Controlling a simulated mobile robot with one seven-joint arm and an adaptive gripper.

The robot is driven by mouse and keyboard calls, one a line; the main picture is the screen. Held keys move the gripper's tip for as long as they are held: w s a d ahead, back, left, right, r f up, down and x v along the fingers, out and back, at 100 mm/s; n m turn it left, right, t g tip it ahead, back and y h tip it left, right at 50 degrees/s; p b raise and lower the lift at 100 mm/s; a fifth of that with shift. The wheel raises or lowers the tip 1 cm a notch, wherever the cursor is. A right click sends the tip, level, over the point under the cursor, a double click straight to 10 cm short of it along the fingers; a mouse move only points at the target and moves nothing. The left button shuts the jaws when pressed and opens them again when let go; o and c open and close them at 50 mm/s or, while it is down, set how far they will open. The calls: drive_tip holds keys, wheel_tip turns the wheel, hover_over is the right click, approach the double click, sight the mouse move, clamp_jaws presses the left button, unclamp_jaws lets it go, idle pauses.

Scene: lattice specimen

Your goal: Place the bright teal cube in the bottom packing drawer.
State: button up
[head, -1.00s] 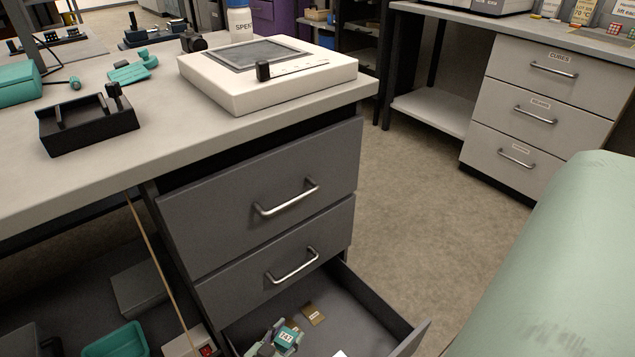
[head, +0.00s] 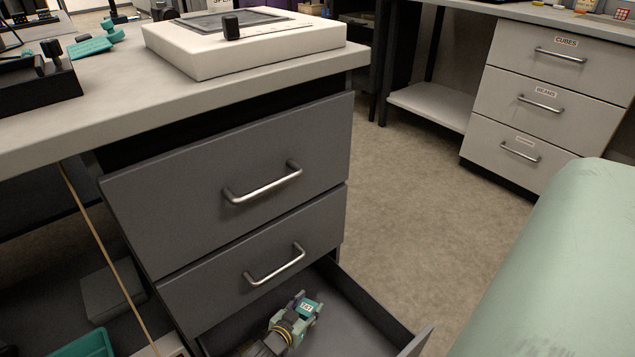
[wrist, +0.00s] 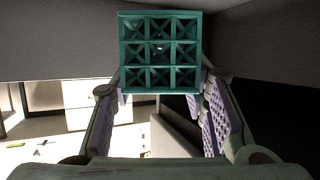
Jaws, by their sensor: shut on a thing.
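The bright teal cube (wrist: 160,52), an open lattice block, sits between the pads of my gripper (wrist: 163,100) in the wrist view. In the head view the cube (head: 310,306) shows a small white label. My gripper (head: 296,318) is shut on it, inside the outline of the open bottom drawer (head: 372,318). I cannot tell whether the cube touches the drawer floor. The drawer's near part is cut off by the frame's bottom edge.
Two grey drawers above, the upper (head: 240,185) and the middle (head: 265,265), have bar handles. A white device (head: 245,50) stands on the bench top. A teal bin (head: 85,345) is at lower left. A pale green surface (head: 560,270) fills the lower right.

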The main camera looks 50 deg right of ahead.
drive_tip(key=b+x, duration=0.1)
drive_tip(key=x, duration=0.6)
drive_tip(key=shift+d+f+b, duration=0.25)
drive_tip(key=shift+f+b, duration=0.05)
drive_tip(key=shift+b, duration=0.05)
drive_tip(key=shift+w+f+b, duration=0.1)
drive_tip(key=shift+f+b, duration=0.4)
drive_tip(key=shift+f, duration=1.35)
drive_tip(key=shift+f, duration=0.25)
drive_tip(key=o, duration=1.1)
drive_tip(key=shift+r, duration=0.1)
drive_tip(key=shift+o, duration=0.2)
drive_tip(key=shift+r, duration=0.1)
